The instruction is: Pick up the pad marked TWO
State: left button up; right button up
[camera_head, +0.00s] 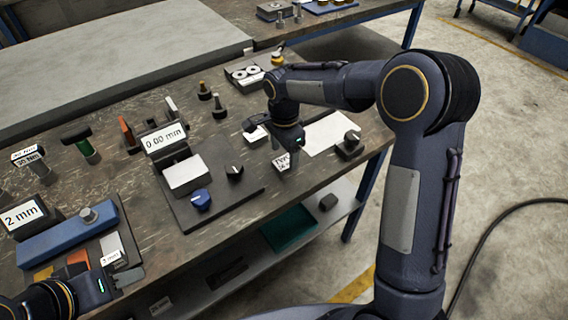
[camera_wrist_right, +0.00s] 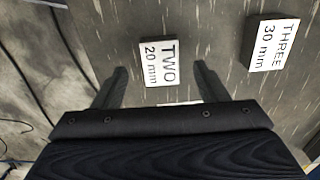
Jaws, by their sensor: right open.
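The pad marked TWO, 20 mm (camera_wrist_right: 160,63) is a white-topped block lying flat on the worktop in the right wrist view. My right gripper (camera_wrist_right: 161,72) is open and empty, with its two fingers apart on either side of this pad in the picture. I cannot tell the height between them. The pad marked THREE, 30 mm (camera_wrist_right: 272,43) lies to the right. In the head view my right gripper (camera_head: 291,152) hangs over small white pads near the bench's front edge; their lettering is hard to read. My left gripper (camera_head: 122,274) is at the lower left; its finger gap is unclear.
A dark plate with a blue knob (camera_head: 201,200) and a 0.00 mm display (camera_head: 163,139) stand left of my right gripper. A white sheet (camera_head: 330,134) and a dark block with a knob (camera_head: 350,143) are to its right. A blue fixture (camera_head: 66,233) is near my left gripper.

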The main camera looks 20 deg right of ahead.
aim_at(285, 161)
jog(key=shift+w+d+f, duration=0.1)
jog(key=shift+f, duration=1.45)
jog(key=shift+c, duration=0.5)
jog(key=c, duration=1.2)
jog(key=shift+c, duration=0.4)
jog(key=shift+r, duration=0.2)
